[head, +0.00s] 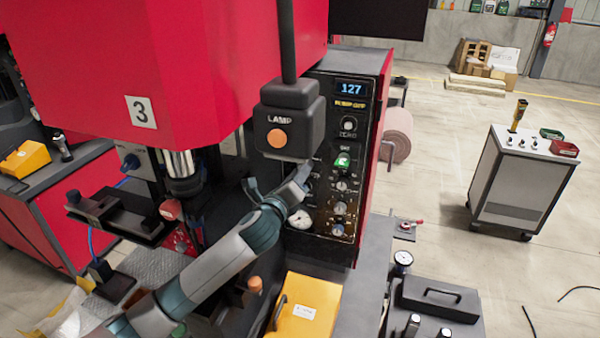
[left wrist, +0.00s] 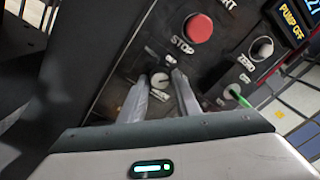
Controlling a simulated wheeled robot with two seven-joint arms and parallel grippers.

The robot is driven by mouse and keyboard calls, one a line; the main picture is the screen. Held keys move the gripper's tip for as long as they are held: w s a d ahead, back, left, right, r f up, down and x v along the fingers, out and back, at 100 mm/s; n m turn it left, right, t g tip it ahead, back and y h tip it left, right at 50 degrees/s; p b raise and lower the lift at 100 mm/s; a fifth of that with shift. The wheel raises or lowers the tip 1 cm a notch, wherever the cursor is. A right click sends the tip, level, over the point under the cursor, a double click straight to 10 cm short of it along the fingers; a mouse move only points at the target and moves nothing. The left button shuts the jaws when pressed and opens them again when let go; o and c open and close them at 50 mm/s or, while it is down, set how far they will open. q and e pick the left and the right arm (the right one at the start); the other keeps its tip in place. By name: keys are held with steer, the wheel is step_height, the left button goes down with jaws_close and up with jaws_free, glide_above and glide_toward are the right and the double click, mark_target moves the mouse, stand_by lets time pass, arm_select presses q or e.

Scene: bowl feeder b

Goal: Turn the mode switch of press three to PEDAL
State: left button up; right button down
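Press three is the red machine with the number 3 plate (head: 141,112). Its dark control panel (head: 352,110) carries several knobs and lamps. My left gripper (head: 303,177) reaches the left side of this panel, partly hiding it. In the left wrist view, its two fingers (left wrist: 160,84) are apart, one on each side of a small pale rotary knob (left wrist: 160,79). A gap seems to show beside the knob; contact cannot be told. The lettering around this knob is too small to read, so neither PEDAL nor the knob's setting can be made out. My right gripper is not in view.
A red STOP button (left wrist: 198,28), a ZERO knob (left wrist: 262,47) and a green-lit control (left wrist: 236,96) are close to the fingers. A hanging LAMP box (head: 289,122) is just above my gripper. A yellow box (head: 304,308) stands below.

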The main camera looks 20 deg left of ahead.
arm_select(q)
steer(key=c, duration=0.5)
steer(key=shift+n, duration=0.4)
steer(key=n+b, duration=0.1)
steer(key=n, duration=1.6)
steer(key=shift+n+y+b, duration=0.3)
steer(key=shift+n+b, duration=0.1)
steer(key=o, duration=1.1)
